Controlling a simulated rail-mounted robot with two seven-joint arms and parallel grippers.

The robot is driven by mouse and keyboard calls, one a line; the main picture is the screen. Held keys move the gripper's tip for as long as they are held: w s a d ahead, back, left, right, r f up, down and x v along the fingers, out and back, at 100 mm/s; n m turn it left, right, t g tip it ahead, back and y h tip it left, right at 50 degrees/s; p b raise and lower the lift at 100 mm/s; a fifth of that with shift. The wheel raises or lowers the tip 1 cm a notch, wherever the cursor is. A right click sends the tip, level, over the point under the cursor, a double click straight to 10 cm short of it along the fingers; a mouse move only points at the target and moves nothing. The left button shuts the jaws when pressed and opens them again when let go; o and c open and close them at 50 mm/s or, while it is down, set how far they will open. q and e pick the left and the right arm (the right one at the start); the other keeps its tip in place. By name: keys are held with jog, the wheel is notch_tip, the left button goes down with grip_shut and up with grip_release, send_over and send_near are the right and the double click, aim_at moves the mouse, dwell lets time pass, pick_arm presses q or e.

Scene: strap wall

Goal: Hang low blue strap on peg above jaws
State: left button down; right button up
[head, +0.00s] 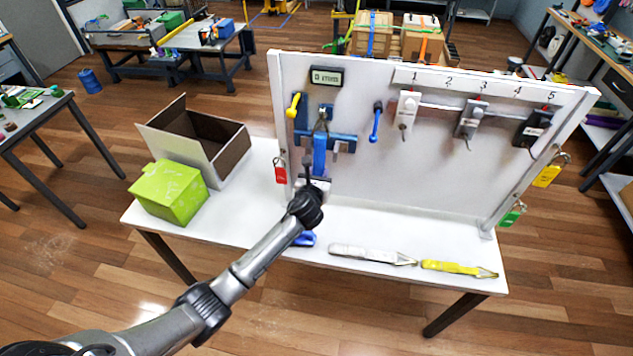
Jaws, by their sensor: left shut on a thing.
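The blue strap (319,157) stands upright in front of the white board, with a metal triangular ring (321,122) at its upper end. The ring is close to the blue jaws fixture (343,140) and a small blue part (326,109) above it; I cannot tell whether it is on a peg. My left gripper (309,178) is shut on the strap's lower part; the wrist partly hides the grip. Another blue piece (305,239) shows at the table's front edge beside my arm; I cannot tell whether it belongs to this strap. My right gripper is not in view.
A white strap (370,255) and a yellow strap (457,268) lie along the table front. An open cardboard box (225,160) and a green box (168,192) stand at left. Yellow (293,106) and blue (376,122) handles and a red tag (280,170) flank the jaws.

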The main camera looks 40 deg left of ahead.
pick_arm(q)
jog(key=shift+b+x, duration=0.6)
jog(key=shift+x, duration=0.2)
jog(key=shift+w+a+f, duration=0.2)
jog(key=shift+w+a, duration=0.05)
jog(key=shift+w, duration=0.1)
jog(key=shift+w+f, duration=0.1)
jog(key=shift+f, duration=0.2)
jog(key=c, duration=0.8)
grip_release()
jog(key=shift+c, duration=0.2)
jog(key=shift+o, duration=1.1)
